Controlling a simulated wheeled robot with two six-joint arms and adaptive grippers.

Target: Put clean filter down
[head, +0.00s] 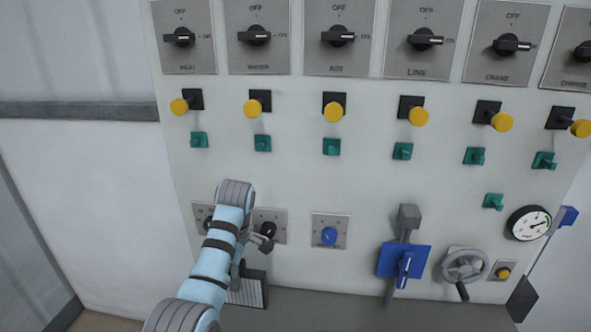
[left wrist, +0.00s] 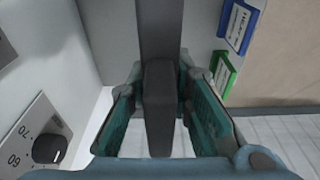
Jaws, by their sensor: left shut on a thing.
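The filter (head: 249,292), a pale ribbed panel in a dark frame, shows in the head view below my left forearm, in front of the lower part of the control panel. My arm hides part of it. My left gripper (head: 240,270) is mostly hidden behind its own wrist at the filter's top. In the left wrist view, the teal fingers of this gripper (left wrist: 160,112) stand on both sides of a dark grey handle (left wrist: 160,85) and are shut on it. I cannot tell whether the filter touches a surface below. My right gripper is not in view.
The control panel (head: 300,185) carries rows of switches, yellow knobs and green levers. A blue dial (head: 329,235), a blue box with a lever (head: 403,261) and a handwheel (head: 464,266) lie right of my gripper. Blue (left wrist: 238,27) and green (left wrist: 221,74) binders show in the wrist view.

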